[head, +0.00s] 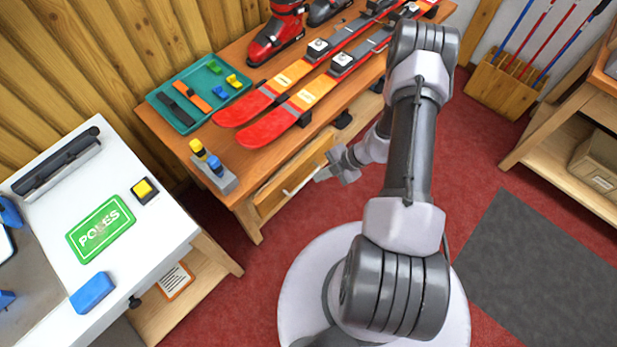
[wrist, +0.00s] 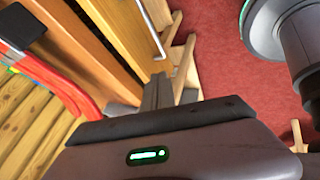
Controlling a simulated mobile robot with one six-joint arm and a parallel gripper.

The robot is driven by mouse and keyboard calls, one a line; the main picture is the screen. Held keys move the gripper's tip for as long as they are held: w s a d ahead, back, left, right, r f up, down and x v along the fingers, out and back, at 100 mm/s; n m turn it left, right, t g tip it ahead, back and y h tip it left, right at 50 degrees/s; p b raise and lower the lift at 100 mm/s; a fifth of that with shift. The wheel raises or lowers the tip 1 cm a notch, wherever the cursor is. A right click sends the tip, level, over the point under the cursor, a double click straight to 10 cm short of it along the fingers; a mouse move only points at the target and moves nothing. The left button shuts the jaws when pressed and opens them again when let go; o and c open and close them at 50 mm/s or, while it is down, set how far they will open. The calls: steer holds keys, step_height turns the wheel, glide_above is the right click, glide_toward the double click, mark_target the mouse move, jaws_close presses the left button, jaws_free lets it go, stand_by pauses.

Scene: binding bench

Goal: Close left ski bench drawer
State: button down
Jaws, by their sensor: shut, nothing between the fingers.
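The ski bench (head: 161,130) is wooden and stands against the plank wall. Its left drawer (head: 277,193) is at the front left, below the benchtop, with a pale bar handle (head: 303,180). I cannot tell exactly how far the drawer stands out. In the wrist view the orange-brown drawer front (wrist: 123,35) runs beside the metal handle (wrist: 151,31). My gripper (head: 320,176) is shut and empty, close to the handle's right end in the head view. Its fingers (wrist: 158,90) show just below the handle in the wrist view; contact is unclear.
Red-orange skis (head: 290,80), a ski boot (head: 275,38) and a teal tray (head: 184,124) lie on the benchtop. A white table (head: 150,225) stands at the left, a pole rack (head: 503,92) at the back right. Red floor is open in front of the bench.

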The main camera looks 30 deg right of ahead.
steer(key=s+a, duration=0.2)
steer(key=a, duration=0.2)
steer(key=b, duration=0.3)
glide_toward(278, 192)
step_height(278, 192, down, 4)
steer(key=s, duration=0.3)
steer(key=w, duration=0.1)
steer(key=w+a, duration=0.1)
steer(key=w, duration=0.1)
steer(key=w+a+b, duration=0.1)
steer(key=shift+w+a+r, duration=0.1)
steer(key=shift+w+r, duration=0.05)
steer(key=shift+w, duration=0.1)
